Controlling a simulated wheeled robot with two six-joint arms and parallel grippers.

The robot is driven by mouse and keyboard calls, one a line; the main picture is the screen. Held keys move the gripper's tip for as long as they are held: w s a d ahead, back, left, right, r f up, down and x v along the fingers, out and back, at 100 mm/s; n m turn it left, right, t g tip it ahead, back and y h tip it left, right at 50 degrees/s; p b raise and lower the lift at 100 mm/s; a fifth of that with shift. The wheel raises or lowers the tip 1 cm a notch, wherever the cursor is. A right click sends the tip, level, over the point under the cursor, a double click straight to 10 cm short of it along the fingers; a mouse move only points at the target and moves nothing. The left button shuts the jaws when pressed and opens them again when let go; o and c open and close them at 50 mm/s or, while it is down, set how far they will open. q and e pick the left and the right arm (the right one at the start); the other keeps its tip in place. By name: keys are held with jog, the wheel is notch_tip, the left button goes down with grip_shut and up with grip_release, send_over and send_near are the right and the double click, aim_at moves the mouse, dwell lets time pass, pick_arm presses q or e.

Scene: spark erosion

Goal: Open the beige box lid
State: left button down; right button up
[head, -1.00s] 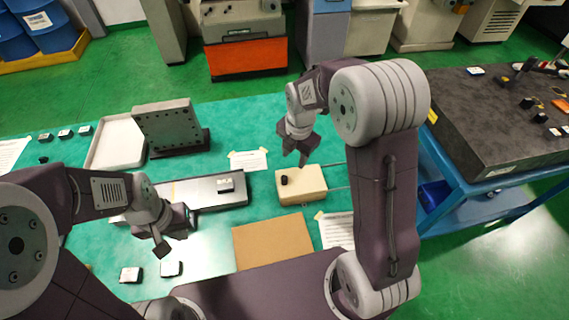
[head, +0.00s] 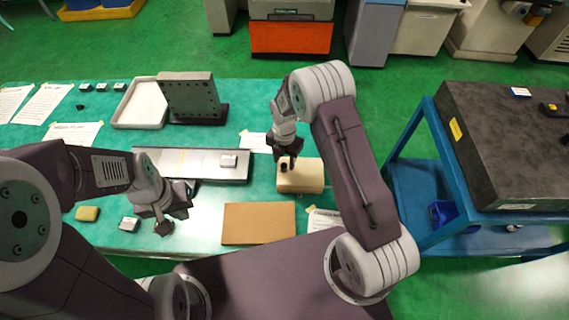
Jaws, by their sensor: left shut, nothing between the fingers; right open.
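The beige box (head: 305,178) stands on the green table right of centre, with its lid down. A small dark knob (head: 284,167) shows on the left part of its top. My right gripper (head: 288,163) is open, pointing down at the knob from above; whether the fingers touch it cannot be told. My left gripper (head: 167,225) is shut and empty, over the left front part of the table, well away from the box.
A brown board (head: 258,223) lies in front of the box. A flat metal plate (head: 205,165) lies left of it. A white tray (head: 140,104) and a grey angle plate (head: 190,97) stand at the back left. A blue cart with a dark slab (head: 500,140) is at right.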

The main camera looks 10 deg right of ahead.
aim_at(284, 165)
notch_tip(284, 165, down, 3)
jog(key=shift+w+r, duration=0.1)
jog(key=shift+r, duration=0.05)
jog(key=shift+a+f, duration=0.15)
jog(key=shift+f, duration=0.3)
jog(key=c, duration=0.4)
grip_shut()
dwell(0.6)
